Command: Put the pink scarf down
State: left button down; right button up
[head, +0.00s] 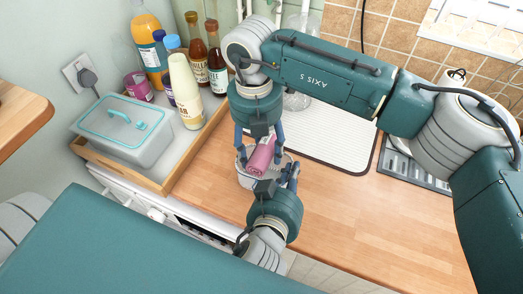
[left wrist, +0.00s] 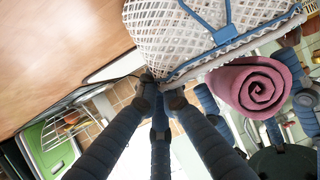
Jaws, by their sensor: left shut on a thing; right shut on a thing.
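The pink scarf (head: 261,156), rolled up, is held between the fingers of my right gripper (head: 260,148), which points down from above. In the left wrist view the scarf (left wrist: 256,88) shows its spiral end beside a white mesh basket (left wrist: 185,35) with a blue rim. In the head view the basket (head: 246,181) is below and around the scarf, largely hidden by it and the grippers. I cannot tell whether the scarf touches the basket. My left gripper (head: 286,174) is at the basket's near right side; its fingers (left wrist: 158,90) close on the basket's edge.
A wooden tray (head: 178,172) at the left holds a lidded grey box (head: 125,130) and several bottles (head: 185,90). A white ribbed drying mat (head: 335,130) lies behind the grippers. The wooden counter (head: 350,215) at the right front is clear.

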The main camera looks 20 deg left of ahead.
aim_at(261, 147)
notch_tip(261, 147, up, 9)
jog(key=shift+w+r, duration=0.1)
jog(key=shift+d+r+y, duration=0.15)
jog(key=shift+r+y, duration=0.15)
jog(key=shift+r, duration=0.05)
notch_tip(261, 147, down, 10)
jog(key=shift+r, duration=0.1)
dwell(0.3)
jog(key=o, duration=1.3)
jog(key=shift+f, duration=0.2)
notch_tip(261, 147, up, 12)
jog(key=shift+r, duration=0.2)
jog(key=shift+o, duration=0.6)
